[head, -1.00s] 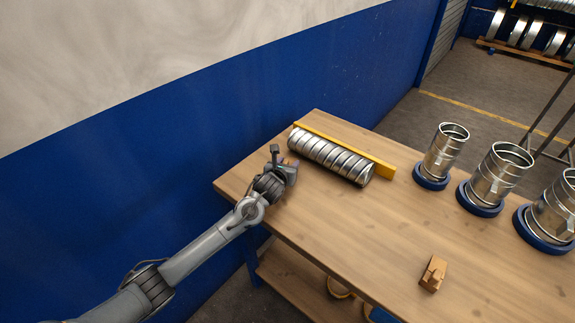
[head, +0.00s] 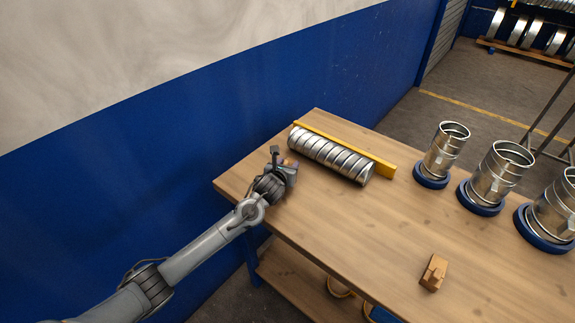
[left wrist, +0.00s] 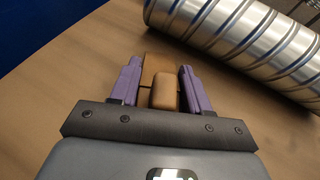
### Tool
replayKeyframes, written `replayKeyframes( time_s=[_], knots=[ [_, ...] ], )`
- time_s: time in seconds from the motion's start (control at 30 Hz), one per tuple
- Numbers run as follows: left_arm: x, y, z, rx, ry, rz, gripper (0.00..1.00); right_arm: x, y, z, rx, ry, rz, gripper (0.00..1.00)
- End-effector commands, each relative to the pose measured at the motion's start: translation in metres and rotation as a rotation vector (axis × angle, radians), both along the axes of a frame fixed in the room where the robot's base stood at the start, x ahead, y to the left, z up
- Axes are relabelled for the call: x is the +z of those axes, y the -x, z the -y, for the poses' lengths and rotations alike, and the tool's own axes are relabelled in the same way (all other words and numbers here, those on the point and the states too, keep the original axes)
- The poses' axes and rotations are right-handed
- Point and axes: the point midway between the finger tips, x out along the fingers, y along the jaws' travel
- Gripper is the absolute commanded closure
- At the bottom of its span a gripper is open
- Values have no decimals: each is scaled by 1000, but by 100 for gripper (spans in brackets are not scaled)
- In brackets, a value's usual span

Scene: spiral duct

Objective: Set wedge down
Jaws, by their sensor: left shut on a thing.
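Another wooden wedge (head: 433,272) lies on the table at the lower right.
Upright metal duct pieces (head: 445,148) stand in blue rings (head: 430,178) along the table's right side. The blue wall (head: 150,170) rises behind the table's left end. The middle of the wooden table (head: 350,225) is clear.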

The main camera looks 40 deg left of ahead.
Motion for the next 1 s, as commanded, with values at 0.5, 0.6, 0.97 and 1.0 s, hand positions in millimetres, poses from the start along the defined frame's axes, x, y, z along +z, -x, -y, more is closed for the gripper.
replayKeyframes(
  time_s=[0.5,0.6,0.97,1.0],
  knots=[
    [-3,0,0,0,-1,0,24,-1,0,1,3,5,0,57],
    [-4,0,0,0,0,-1,24,-1,0,1,4,5,0,57],
    [8,23,9,-2,-4,0,24,7,0,1,4,5,0,57],
    [11,29,11,-2,-4,-2,24,8,0,1,4,5,0,57]
  ],
)
